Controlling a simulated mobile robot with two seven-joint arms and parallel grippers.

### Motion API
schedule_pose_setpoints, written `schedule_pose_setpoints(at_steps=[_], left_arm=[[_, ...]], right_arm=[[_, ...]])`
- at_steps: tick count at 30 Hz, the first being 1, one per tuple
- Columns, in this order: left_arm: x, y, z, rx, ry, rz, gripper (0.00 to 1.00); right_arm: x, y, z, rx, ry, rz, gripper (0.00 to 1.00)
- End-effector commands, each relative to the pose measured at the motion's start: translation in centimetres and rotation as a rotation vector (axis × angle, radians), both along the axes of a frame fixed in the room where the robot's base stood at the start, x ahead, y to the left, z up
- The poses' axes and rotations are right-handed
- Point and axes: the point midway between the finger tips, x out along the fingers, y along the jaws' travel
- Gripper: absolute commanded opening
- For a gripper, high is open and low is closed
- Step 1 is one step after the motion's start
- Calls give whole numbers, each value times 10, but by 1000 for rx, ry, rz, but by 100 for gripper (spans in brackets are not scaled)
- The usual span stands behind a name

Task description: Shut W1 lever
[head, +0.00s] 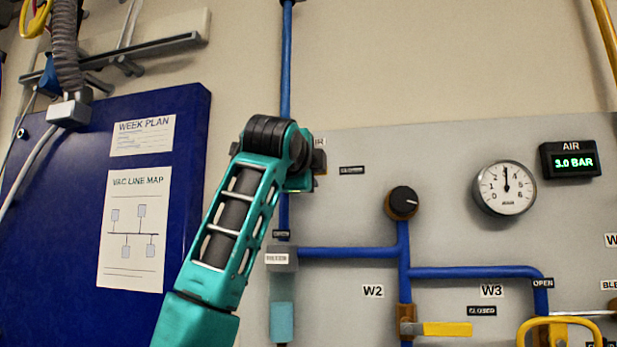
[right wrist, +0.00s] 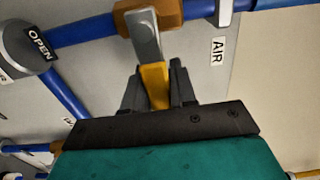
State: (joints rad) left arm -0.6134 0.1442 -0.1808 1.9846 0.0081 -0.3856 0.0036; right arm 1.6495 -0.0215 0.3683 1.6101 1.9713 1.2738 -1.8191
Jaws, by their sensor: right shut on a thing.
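In the right wrist view my right gripper (right wrist: 157,88) is shut on a yellow lever (right wrist: 154,84). The lever's metal arm (right wrist: 146,38) joins a brass valve body (right wrist: 148,14) on a blue pipe. The lever stands roughly across this pipe. An AIR label (right wrist: 218,50) is beside it and an OPEN label (right wrist: 40,45) lies along the pipe to the left. In the head view my teal arm covers this valve and the fingers are hidden; part of the hand (head: 301,181) shows. No W1 label is readable. My left gripper is not in view.
On the grey panel, a W2 label (head: 373,291) and W3 label (head: 492,291) stand near another yellow lever (head: 447,329) lying horizontal. A black knob (head: 404,202), gauge (head: 505,188) and 3.0 BAR display (head: 570,160) are to the right. A blue board (head: 70,220) stands left.

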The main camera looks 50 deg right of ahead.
Motion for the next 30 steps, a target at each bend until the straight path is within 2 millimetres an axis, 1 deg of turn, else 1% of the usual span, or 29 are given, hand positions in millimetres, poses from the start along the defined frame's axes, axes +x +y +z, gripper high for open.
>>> schedule_pose_setpoints(at_steps=[14, 15, 21, 30], left_arm=[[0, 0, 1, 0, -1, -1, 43], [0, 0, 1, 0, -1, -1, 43], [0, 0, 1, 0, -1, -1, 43], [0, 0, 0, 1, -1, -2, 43]], right_arm=[[0, 1, 2, -12, 18, 1, 0], [0, 1, 2, -13, 17, 1, 27], [0, 0, 2, -10, 15, 1, 46], [-1, 3, 1, -8, 13, 1, 47]])
